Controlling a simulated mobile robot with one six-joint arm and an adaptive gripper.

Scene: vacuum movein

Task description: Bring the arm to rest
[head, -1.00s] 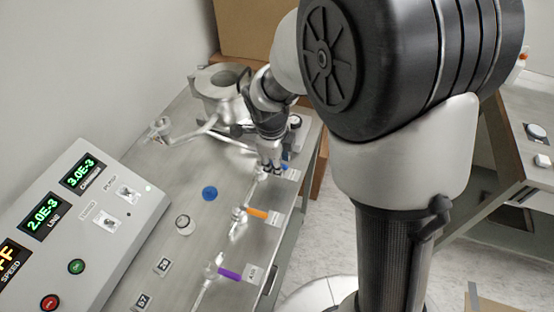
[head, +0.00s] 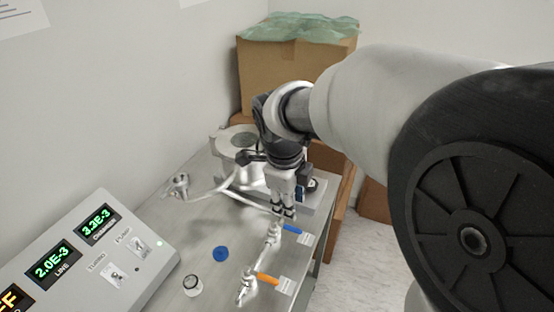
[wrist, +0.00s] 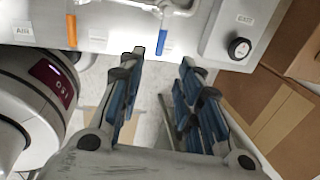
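My gripper (head: 284,212) points down above the far part of the steel bench (head: 207,224), close to the blue valve handle (head: 293,228). In the wrist view my gripper (wrist: 161,62) has its two blue-padded fingers spread with nothing between them. The blue handle (wrist: 162,42) shows just beyond the fingertips, between them and apart from them. The orange valve handle (head: 267,278) is nearer the camera on the same pipe. My arm reaches across the right of the head view.
A metal chamber (head: 236,141) stands behind my gripper, with a cardboard box (head: 290,78) beyond. The control panel (head: 70,262) is at left. A blue cap (head: 221,253) and a small round gauge (head: 191,284) lie on the bench. A black knob (wrist: 239,48) shows at right in the wrist view.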

